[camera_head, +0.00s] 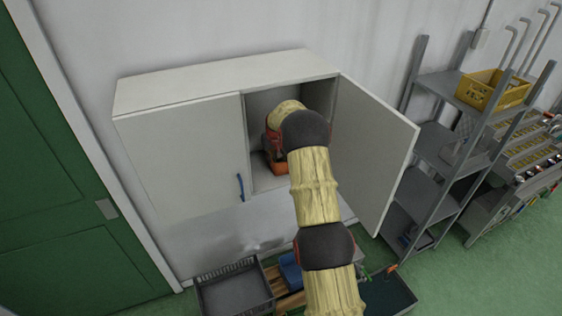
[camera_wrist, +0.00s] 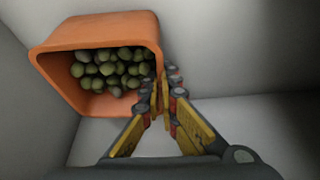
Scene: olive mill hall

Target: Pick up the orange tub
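The orange tub (camera_wrist: 95,30) is in the upper left of the wrist view, its open mouth facing the camera. It holds many green olives (camera_wrist: 110,70). My gripper (camera_wrist: 161,88) is at the tub's right wall, its fingers close together with the rim between their tips. In the head view, a low part of the orange tub (camera_head: 279,168) shows inside the open cabinet, and my arm hides most of it. Whether the tub rests on the cabinet floor or is lifted, I cannot tell.
The white wall cabinet (camera_head: 185,155) has its left door shut and its right door (camera_head: 368,150) swung open beside my arm. Below are a dark crate (camera_head: 236,292) and other containers. A grey shelf rack (camera_head: 440,145) with a yellow crate (camera_head: 492,90) stands right.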

